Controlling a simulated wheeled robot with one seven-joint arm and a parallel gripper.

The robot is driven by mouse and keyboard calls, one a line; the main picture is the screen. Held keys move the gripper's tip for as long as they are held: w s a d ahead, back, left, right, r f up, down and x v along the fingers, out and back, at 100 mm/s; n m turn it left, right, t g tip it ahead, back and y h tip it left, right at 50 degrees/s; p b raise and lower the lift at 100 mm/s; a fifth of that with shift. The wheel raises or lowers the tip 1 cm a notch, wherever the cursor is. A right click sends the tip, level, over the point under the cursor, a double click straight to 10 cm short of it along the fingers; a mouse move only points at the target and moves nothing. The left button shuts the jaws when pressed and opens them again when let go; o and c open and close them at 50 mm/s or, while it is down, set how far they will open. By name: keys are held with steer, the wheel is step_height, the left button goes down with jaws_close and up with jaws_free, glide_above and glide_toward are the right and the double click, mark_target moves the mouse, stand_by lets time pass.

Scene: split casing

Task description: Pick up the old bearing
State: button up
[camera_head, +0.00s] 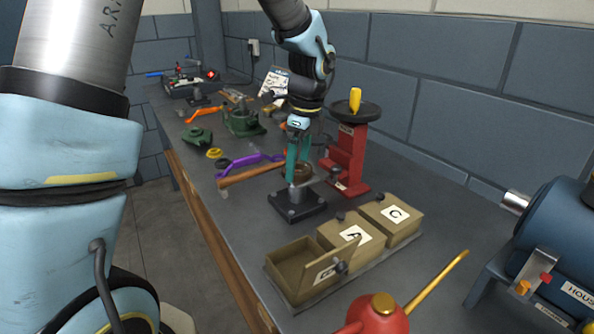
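My gripper (297,172) points down over the bench, with its teal fingers just above a black block with a short silver post (297,197). A small brown ring-like part (304,172), which looks like the old bearing, shows at the fingertips at the top of the post. The fingers partly cover it. I cannot tell whether they grip it or are only around it, nor whether it sits on the post or is clear of it.
A red press (348,157) stands close to the right of my gripper. In front are an open box (290,273) with its lid tilted up, and closed boxes A (338,229) and C (382,211). A purple tool (240,164), green casing parts (240,122) and a red oil can (375,316) are nearby.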

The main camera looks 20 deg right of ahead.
steer(key=c, duration=1.1)
steer(key=shift+r, duration=0.1)
